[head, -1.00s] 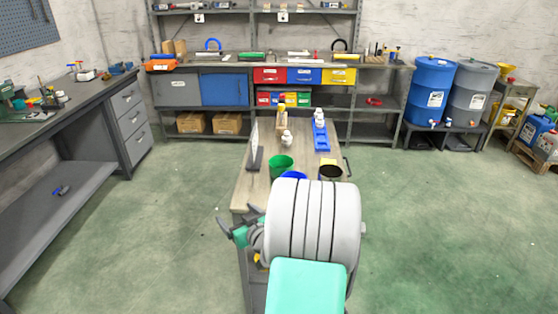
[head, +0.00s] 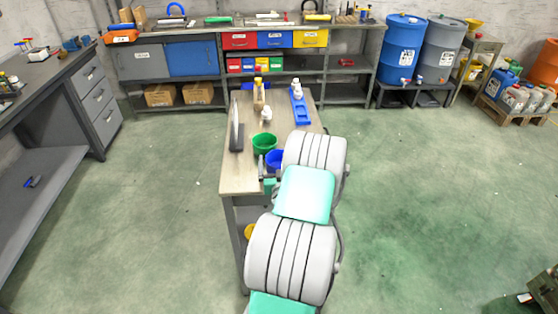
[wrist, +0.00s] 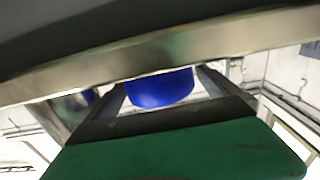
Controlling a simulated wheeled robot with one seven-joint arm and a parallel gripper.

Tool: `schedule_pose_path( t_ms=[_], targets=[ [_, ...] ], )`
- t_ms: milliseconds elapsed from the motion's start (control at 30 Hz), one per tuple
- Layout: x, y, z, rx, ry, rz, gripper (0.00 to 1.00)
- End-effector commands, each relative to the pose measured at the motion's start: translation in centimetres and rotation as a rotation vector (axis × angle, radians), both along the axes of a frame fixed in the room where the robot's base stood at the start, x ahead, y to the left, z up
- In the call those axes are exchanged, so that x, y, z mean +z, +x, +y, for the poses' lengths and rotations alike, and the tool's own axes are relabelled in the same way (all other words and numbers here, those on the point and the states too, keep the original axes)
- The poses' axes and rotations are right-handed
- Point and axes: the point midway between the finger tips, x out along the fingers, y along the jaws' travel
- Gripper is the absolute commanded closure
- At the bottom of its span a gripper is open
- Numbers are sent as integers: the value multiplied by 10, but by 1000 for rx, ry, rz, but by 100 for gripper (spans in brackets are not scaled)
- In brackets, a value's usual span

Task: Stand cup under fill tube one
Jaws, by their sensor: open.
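A blue cup (head: 274,160) stands on the workbench (head: 240,175) near its front, partly hidden by my arm. In the wrist view a blue cup (wrist: 160,90) shows ahead of my gripper, partly cut off by a pale band across the picture. A green cup (head: 264,143) stands just behind the blue one. My gripper (head: 266,174) is open, low at the front of the bench close to the blue cup; whether it touches the cup I cannot tell. I cannot make out any fill tube. A thin upright panel on a dark base (head: 236,130) stands at the bench's left side.
A yellow-topped bottle (head: 259,94), a small white bottle (head: 266,115) and a blue tray (head: 300,108) with white bottles stand farther back on the bench. A grey side bench (head: 80,100) is at the left.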

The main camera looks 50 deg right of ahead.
Motion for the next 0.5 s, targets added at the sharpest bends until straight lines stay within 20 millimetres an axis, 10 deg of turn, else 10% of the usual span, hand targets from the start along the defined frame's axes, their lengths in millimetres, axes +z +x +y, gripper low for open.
schedule_pose_path(
  t_ms=[500],
  targets=[
    [-1,7,-9,-2,0,-1,12]
  ],
)
